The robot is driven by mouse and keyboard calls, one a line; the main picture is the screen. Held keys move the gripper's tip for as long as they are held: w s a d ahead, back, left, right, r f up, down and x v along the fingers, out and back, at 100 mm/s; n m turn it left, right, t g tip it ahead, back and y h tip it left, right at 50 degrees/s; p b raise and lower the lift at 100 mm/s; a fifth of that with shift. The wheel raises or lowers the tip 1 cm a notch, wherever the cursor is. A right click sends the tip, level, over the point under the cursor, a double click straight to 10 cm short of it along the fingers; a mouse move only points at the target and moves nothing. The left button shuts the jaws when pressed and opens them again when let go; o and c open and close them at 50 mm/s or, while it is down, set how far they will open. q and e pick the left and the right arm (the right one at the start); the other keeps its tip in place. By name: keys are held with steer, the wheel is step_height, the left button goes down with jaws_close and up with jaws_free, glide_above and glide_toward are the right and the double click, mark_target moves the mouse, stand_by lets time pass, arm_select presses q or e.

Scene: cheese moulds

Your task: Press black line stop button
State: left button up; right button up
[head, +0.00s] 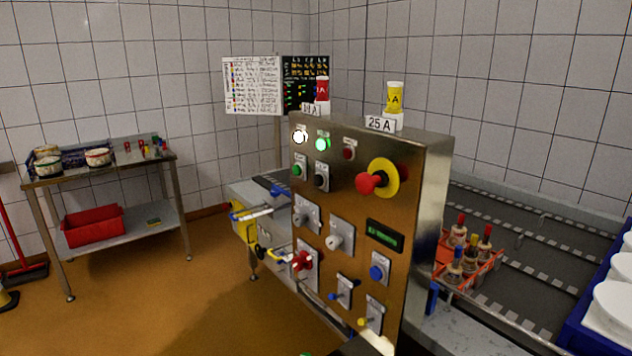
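The control panel (350,215) is an upright brown-metallic box in the middle of the head view. The black button (321,179) sits on a light square plate in its upper left part, just right of a green button (298,170). It is uncovered and nothing touches it. A red mushroom button on a yellow disc (385,176) is to its right. A white lamp (299,137) and a green lamp (323,144) are lit above, beside a dark red lamp (348,149). Neither gripper can be made out in the head view.
A conveyor with an orange crate (470,275) of bottles lies right. A steel trolley (110,240) stands left. The floor in front is clear.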

arm_select(q)
jaws_close()
stand_by(1.5)
